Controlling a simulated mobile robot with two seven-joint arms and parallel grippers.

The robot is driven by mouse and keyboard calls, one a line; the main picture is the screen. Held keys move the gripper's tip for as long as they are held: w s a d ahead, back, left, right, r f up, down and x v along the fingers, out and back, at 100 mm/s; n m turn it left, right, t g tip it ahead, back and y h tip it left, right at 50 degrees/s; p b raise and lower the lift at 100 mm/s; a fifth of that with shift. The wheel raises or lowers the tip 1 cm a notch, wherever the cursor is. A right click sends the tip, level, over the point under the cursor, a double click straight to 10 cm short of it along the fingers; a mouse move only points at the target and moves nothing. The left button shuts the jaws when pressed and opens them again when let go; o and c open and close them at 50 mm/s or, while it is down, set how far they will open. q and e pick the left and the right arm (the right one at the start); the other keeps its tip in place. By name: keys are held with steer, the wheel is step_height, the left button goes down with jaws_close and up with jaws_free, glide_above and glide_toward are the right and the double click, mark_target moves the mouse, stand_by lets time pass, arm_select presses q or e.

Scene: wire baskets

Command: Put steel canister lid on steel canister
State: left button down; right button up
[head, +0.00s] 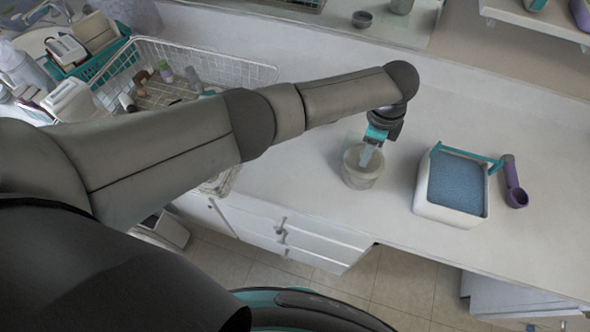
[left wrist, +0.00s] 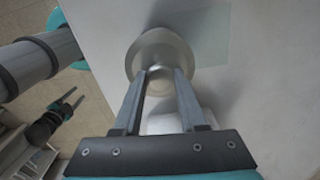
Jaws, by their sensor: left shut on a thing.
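In the head view the steel canister (head: 360,178) stands upright on the white counter, pale grey and round. My left gripper (head: 368,155) reaches down over its top. In the left wrist view, my left gripper's fingers (left wrist: 160,72) are shut on the steel canister lid (left wrist: 160,46), a round grey disc seen from above. The lid is at the canister's mouth; whether it rests flat on the rim I cannot tell. The fingers hide the lid's grasped part. My right gripper (left wrist: 68,106) shows small and dark at the left of the wrist view, apart from the counter, its two fingers spread and empty.
A white tub (head: 432,208) with blue granules and a teal rim stands right of the canister. A purple scoop (head: 513,184) lies beside it. A wire basket (head: 242,72) with small items is at the back left. A clear sheet lies beside the canister.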

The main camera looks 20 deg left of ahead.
arm_select(q)
steer(key=shift+f, duration=0.3)
steer(key=shift+c, duration=1.9)
jaws_free()
steer(key=shift+r, duration=0.2)
steer(key=shift+r+p, duration=3.85)
steer(key=shift+p, duration=0.05)
step_height(320, 180, up, 15)
steer(key=shift+s, duration=0.15)
